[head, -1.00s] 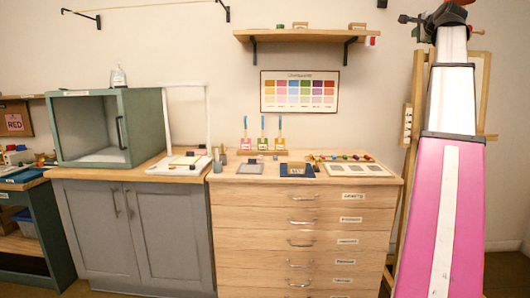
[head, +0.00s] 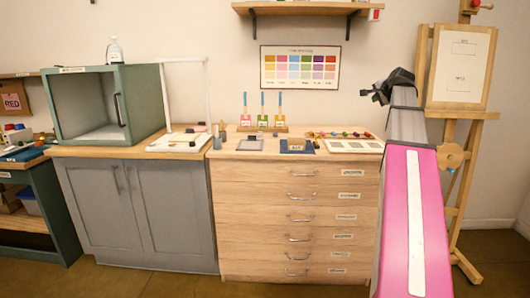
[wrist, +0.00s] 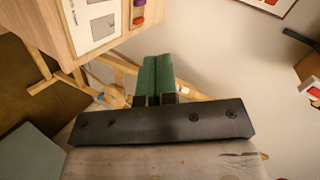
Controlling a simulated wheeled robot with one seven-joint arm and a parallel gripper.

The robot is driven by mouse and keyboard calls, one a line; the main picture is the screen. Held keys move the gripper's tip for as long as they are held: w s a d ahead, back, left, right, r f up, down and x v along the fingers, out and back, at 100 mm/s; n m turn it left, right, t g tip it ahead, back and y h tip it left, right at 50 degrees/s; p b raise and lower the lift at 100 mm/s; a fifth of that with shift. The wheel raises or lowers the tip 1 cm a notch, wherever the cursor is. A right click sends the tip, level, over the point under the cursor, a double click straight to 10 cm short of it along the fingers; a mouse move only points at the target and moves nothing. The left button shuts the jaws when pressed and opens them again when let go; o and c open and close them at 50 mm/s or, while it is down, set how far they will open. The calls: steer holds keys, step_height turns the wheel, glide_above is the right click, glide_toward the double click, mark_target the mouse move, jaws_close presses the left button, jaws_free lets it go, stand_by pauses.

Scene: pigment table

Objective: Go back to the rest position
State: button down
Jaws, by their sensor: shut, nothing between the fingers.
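The wooden drawer cabinet (head: 296,215) bears three small bottles with blue-topped tools (head: 263,143), a dark blue tray (head: 297,146), a pale panel with square openings (head: 354,146) and a row of coloured pieces (head: 341,134).
A wooden easel (head: 466,130) stands right of my arm; its bars also show behind the fingers in the wrist view. A green open-fronted box (head: 132,100) stands on the grey cupboard (head: 136,215). A wall shelf (head: 305,8) is above. Floor (head: 497,255) shows at the right.

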steer(key=s+a+f+n+g, duration=0.2)
steer(key=a+f, duration=0.3)
steer(key=f, duration=0.7)
steer(key=s+a+f+n+g, duration=0.25)
steer(key=a+f, duration=0.35)
steer(key=f, duration=0.6)
steer(key=s+a+f+n+g, duration=0.25)
steer(key=a+f, duration=0.25)
steer(key=f, duration=0.7)
steer(key=s+a+f+n+g, duration=0.2)
steer(key=s+a+f, duration=0.3)
steer(key=s+f, duration=0.5)
steer(key=s+a+f+n+g, duration=0.3)
steer(key=s+a+f, duration=0.3)
steer(key=s+f, duration=0.4)
step_height(320, 180, down, 3)
steer(key=shift+r+n+h, duration=0.1)
steer(key=shift+n+h, duration=0.2)
steer(key=shift+n, duration=0.5)
